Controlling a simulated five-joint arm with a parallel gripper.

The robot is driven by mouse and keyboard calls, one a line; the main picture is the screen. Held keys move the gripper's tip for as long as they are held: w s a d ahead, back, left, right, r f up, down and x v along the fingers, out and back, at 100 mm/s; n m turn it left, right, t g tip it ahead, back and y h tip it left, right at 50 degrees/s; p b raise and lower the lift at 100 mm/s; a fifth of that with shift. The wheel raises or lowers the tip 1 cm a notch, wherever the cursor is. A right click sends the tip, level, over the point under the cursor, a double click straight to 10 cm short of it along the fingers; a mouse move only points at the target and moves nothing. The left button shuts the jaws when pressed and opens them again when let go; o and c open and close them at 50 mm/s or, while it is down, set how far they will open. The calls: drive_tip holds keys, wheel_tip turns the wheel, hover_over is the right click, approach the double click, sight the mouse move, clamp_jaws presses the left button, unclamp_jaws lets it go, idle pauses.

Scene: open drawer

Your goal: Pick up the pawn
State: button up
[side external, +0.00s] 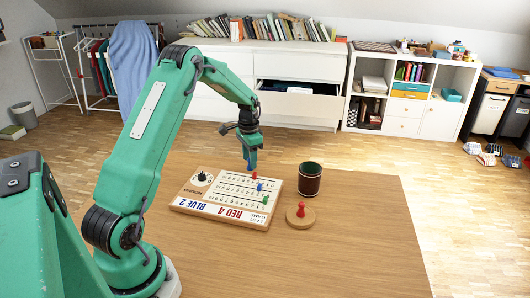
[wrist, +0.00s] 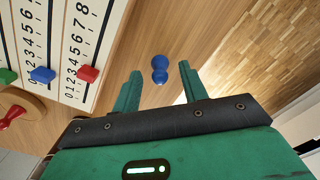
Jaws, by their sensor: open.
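A blue pawn (wrist: 160,70) stands on the wooden table, seen in the wrist view between and beyond my two fingertips. I cannot make it out in the side view, where my gripper may hide it. My gripper (side external: 250,165) is open and empty, pointing down over the far edge of the scoreboard; its green fingers also show in the wrist view (wrist: 160,84), apart on either side of the blue pawn. A red pawn (side external: 300,211) is on a round wooden disc (side external: 293,222) at the board's right; it also shows in the wrist view (wrist: 12,116).
The scoreboard (side external: 190,206) lies on the table (side external: 350,245) with red, blue and green markers on it. A dark brown cup (side external: 310,183) stands right of the board. The table's right part is clear. An open drawer (side external: 297,105) is in the white cabinet behind.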

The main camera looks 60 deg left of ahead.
drive_tip(key=shift+f, duration=0.6)
clamp_jaws()
